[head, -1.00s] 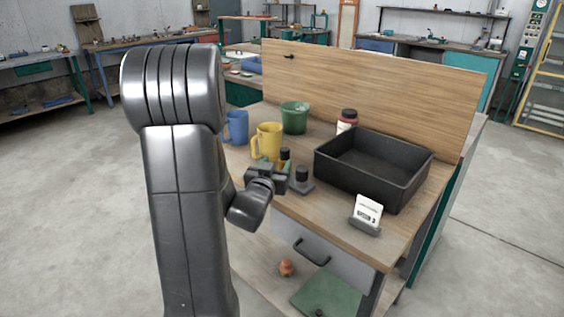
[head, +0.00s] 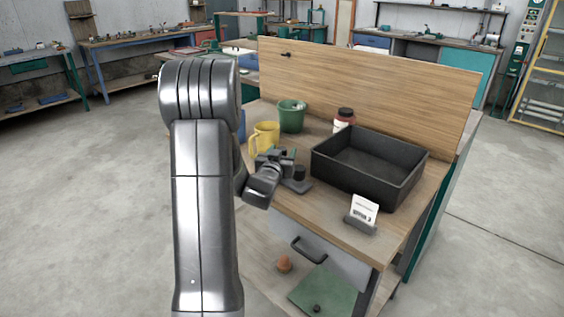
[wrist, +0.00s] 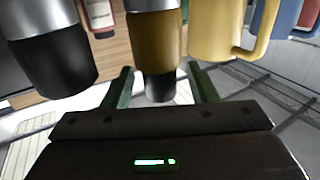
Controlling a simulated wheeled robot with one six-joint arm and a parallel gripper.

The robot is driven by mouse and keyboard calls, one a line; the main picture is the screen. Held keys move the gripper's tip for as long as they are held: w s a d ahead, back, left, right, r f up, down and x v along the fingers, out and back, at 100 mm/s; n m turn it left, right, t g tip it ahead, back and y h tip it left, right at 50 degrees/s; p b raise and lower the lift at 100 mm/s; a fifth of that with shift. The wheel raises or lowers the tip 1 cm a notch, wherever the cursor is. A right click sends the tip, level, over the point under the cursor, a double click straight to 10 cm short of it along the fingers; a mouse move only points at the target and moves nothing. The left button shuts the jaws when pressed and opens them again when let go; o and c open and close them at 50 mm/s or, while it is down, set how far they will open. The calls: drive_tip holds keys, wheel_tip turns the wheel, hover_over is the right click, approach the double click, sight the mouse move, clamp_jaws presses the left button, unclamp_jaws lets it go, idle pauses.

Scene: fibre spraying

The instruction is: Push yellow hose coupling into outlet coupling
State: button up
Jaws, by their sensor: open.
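In the wrist view a yellow-brown cylinder with a black and grey end (wrist: 157,45), which looks like the yellow hose coupling, stands between or just beyond my fingers. My gripper (wrist: 162,82) is open, with a green finger on each side of it; I cannot tell whether they touch it. A dark cylinder with a grey band (wrist: 52,62) is to its left, possibly the outlet coupling. In the head view my gripper (head: 276,156) is low over the bench, beside a dark upright cylinder (head: 299,172) on a flat base. My wrist partly hides this area, and the yellow coupling is not clear there.
A yellow mug (head: 264,136) and a green pot (head: 291,116) stand behind my gripper, with a blue mug (head: 241,125) mostly hidden. A red-lidded jar (head: 344,118), a black bin (head: 370,168) and a small sign (head: 363,212) are to the right. A wooden backboard (head: 370,92) closes the rear.

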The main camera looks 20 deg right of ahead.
drive_tip(key=c, duration=1.1)
drive_tip(key=shift+r, duration=0.1)
